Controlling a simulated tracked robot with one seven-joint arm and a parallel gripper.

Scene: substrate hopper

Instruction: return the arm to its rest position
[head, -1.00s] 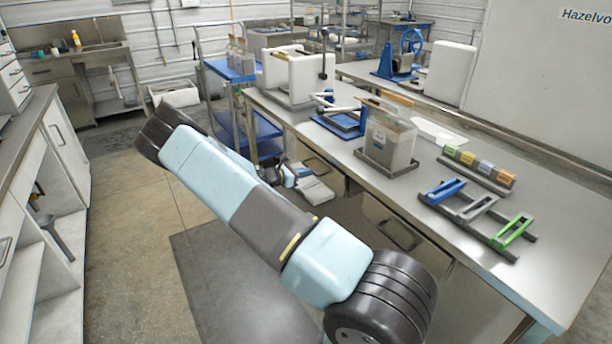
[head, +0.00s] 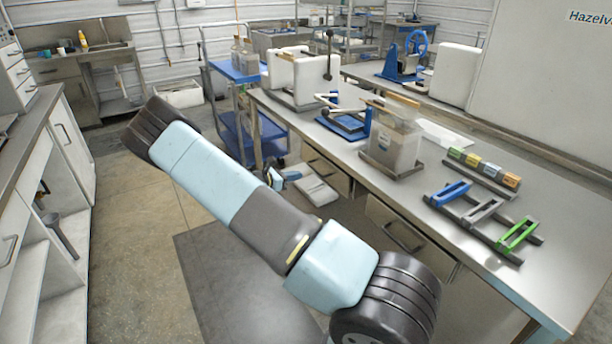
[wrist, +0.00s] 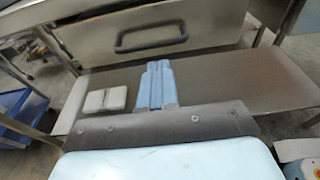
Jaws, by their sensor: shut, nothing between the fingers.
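My arm (head: 240,195) crosses the middle of the head view as light blue and dark grey links, from upper left to lower right. In the wrist view my gripper (wrist: 157,68) is a grey bolted plate with light blue fingers together, shut and empty. It points toward the lower shelf under a bench drawer.
The workbench (head: 470,240) on the right carries a clear container (head: 392,140) and a rack with blue, grey and green frames (head: 483,210). A drawer with a black handle (wrist: 150,40) and a shelf with a pale box (wrist: 105,99) face my gripper. A blue cart (head: 240,72) stands behind my arm.

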